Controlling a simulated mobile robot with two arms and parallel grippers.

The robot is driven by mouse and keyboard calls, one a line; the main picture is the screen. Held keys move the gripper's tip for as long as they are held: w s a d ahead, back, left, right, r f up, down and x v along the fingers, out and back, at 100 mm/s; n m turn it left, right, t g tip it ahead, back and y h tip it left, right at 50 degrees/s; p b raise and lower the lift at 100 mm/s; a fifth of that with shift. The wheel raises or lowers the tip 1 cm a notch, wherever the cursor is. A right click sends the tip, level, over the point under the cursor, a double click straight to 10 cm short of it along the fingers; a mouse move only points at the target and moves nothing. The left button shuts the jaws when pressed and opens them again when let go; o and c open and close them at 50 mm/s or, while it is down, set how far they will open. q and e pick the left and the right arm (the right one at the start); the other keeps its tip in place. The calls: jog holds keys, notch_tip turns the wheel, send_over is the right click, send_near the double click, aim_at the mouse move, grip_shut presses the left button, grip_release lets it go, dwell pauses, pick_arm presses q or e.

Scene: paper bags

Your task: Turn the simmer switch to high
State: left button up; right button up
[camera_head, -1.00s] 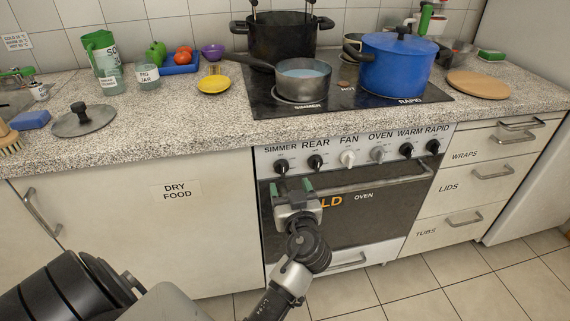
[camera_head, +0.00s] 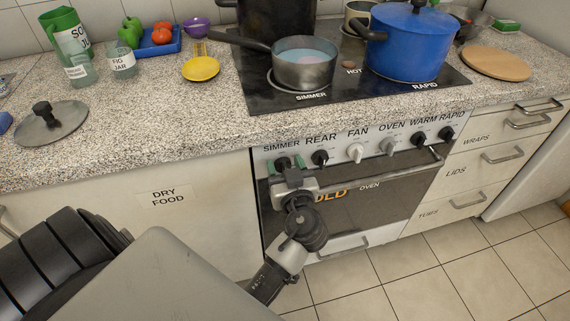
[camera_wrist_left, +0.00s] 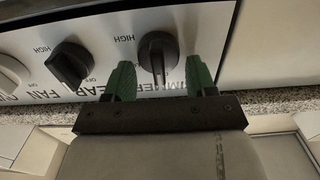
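The simmer switch (camera_wrist_left: 158,52) is a black knob on the white stove panel, under the word SIMMER at the panel's left end; it also shows in the head view (camera_head: 282,162), partly behind my fingers. In the wrist view, which is upside down, its grip ridge stands nearly vertical, and a HIGH mark is printed to its left. My left gripper (camera_wrist_left: 161,78) is open, with its green fingertips on either side of the knob and visible gaps between. The left gripper in the head view (camera_head: 286,167) is at the panel. My right gripper is not in view.
The rear switch (camera_head: 320,158) is close beside the simmer switch. The oven handle (camera_head: 380,171) runs below the knobs. A saucepan (camera_head: 304,66) with pale blue contents stands on the simmer zone, and a blue pot (camera_head: 407,45) stands on the rapid zone.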

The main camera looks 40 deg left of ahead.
pick_arm(q)
jog(key=c, duration=0.6)
